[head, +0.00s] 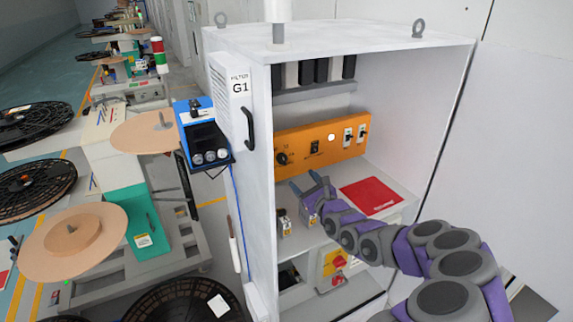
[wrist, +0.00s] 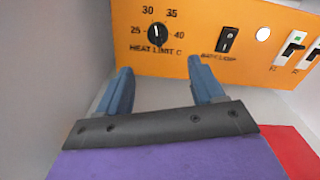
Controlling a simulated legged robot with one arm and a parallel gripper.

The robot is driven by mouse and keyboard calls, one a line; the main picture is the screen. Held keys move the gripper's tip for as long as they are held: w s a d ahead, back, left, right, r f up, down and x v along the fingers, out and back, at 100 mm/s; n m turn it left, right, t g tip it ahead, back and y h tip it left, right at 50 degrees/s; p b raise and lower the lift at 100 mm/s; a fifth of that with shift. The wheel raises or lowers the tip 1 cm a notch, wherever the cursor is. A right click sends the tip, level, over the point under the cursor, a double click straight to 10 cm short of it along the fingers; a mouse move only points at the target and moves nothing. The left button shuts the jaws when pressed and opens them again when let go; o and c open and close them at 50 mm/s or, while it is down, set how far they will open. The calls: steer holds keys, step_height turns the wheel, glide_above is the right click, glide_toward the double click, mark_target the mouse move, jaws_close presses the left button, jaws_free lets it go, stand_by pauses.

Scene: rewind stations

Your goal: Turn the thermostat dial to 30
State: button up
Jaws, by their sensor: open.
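The thermostat dial (wrist: 157,33) is a round black knob with a white pointer mark on the orange panel (wrist: 215,15). Its scale reads 25, 30, 35 and 40, with "HEAT LIMIT C" below. The pointer looks roughly upright, between 30 and 35; its exact setting is hard to read. In the head view the dial (head: 282,158) is at the panel's left end. My gripper (wrist: 160,64) is open and empty, its blue fingers just below and in front of the dial, apart from it. In the head view my gripper (head: 308,188) is inside the cabinet.
A black rocker switch (wrist: 228,40), a white round lamp (wrist: 263,34) and breakers (wrist: 291,47) sit right of the dial. The cabinet's left wall (wrist: 55,70) is close. A red sheet (head: 371,196) lies on the shelf. The open door (head: 236,110) stands at left.

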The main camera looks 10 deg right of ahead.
mark_target(285, 162)
steer(key=x, duration=1)
steer(key=shift+w+a+f+b, duration=0.15)
steer(key=shift+w+b, duration=0.25)
steer(key=shift+w+a, duration=0.5)
steer(key=shift+w, duration=0.2)
steer(key=shift+d, duration=0.1)
steer(key=shift+c, duration=0.3)
steer(key=c, duration=1)
steer(key=shift+n+b, duration=0.5)
steer(key=shift+b, duration=0.35)
steer(key=shift+n+b, duration=0.8)
steer(key=shift+b, duration=0.25)
steer(key=o, duration=1.1)
steer(key=shift+c, duration=0.2)
